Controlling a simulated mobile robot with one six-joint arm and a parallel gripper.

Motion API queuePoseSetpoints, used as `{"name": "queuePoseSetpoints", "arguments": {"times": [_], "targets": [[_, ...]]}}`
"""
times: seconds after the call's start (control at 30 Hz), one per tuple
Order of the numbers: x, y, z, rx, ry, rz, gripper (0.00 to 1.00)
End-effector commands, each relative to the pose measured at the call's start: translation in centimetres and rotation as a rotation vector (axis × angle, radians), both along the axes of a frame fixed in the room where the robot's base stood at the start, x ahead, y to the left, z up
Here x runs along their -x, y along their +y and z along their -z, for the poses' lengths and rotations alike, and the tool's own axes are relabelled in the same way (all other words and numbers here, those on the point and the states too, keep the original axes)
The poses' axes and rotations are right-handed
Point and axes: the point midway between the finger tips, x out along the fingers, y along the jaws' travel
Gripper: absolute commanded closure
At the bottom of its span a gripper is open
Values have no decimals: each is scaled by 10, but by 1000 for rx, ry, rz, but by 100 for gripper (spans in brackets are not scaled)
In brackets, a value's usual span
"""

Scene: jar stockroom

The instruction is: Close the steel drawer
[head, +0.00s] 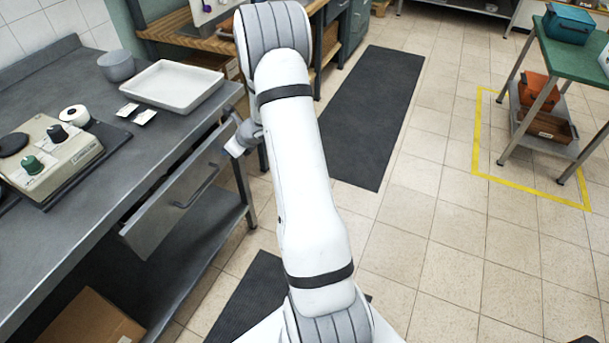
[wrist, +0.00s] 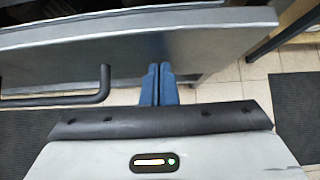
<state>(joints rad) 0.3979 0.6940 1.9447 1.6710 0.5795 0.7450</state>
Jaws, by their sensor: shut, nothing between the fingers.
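The steel drawer (head: 165,208) is under the grey steel bench. Its front stands a little out from the bench edge, with a narrow dark gap behind its top rim. Its bar handle (head: 199,188) is on the front face. In the wrist view the drawer front (wrist: 95,62) fills the upper part, with the handle (wrist: 60,100) at left. My gripper (wrist: 158,84) is shut, its blue fingers together and empty, pointing at the drawer front right of the handle, near its right end. Whether the fingertips touch the front I cannot tell. In the head view my arm partly hides the gripper.
The steel bench (head: 70,208) carries a white tray (head: 172,84), a grey bowl (head: 116,66) and a beige instrument (head: 50,150). A lower shelf (head: 205,240) runs beneath. Dark mats (head: 370,110) lie on the tiles. The floor at right is open up to a green table (head: 575,50).

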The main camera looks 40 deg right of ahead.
Motion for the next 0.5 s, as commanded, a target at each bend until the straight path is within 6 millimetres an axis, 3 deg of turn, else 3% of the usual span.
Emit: {"name": "queuePoseSetpoints", "arguments": {"times": [0.2,0.5], "targets": [[-29,8,0,1,0,12,100],[-45,13,-1,0,-1,16,100]]}}
